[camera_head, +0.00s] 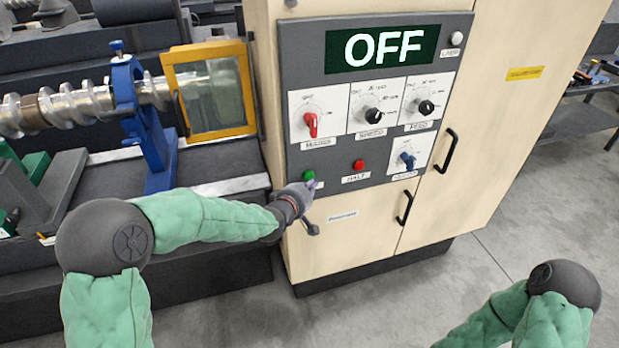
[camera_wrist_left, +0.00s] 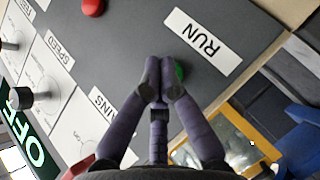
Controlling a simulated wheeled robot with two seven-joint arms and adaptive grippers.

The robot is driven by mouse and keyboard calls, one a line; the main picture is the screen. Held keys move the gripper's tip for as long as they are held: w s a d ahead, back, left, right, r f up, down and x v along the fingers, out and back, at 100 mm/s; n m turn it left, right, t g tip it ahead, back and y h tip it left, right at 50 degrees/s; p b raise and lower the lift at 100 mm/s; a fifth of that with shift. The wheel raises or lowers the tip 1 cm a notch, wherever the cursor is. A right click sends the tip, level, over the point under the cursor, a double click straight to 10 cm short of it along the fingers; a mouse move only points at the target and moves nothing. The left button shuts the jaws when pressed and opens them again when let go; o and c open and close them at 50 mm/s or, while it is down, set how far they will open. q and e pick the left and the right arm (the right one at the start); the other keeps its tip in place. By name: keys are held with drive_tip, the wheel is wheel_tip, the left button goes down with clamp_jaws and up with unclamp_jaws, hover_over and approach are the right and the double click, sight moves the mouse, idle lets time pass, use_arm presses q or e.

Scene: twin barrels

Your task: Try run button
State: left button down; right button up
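The green run button (camera_head: 309,176) sits low on the left of the grey control panel (camera_head: 455,88). In the left wrist view the green button (camera_wrist_left: 180,71) shows beside and partly behind my fingertips, under the label RUN (camera_wrist_left: 202,41). My left gripper (camera_head: 312,186) is at the button, its fingers drawn together with nothing between them; the fingertips also show in the wrist view (camera_wrist_left: 160,88). I cannot tell whether they touch the button. The display (camera_head: 383,48) reads OFF. My right gripper is out of view; only part of its arm shows at bottom right.
A red button (camera_head: 359,165), a red mains knob (camera_head: 311,122), two black knobs (camera_head: 373,115) and a blue knob (camera_head: 407,160) are on the panel. Cabinet handles (camera_head: 404,207) stick out below and right. A screw machine (camera_head: 75,108) stands left.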

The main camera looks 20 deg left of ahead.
use_arm(q)
drive_tip(key=s+d, duration=0.1)
drive_tip(key=s, duration=0.1)
drive_tip(key=s+d, duration=0.2)
idle(0.5)
drive_tip(key=shift+a, duration=0.1)
idle(0.5)
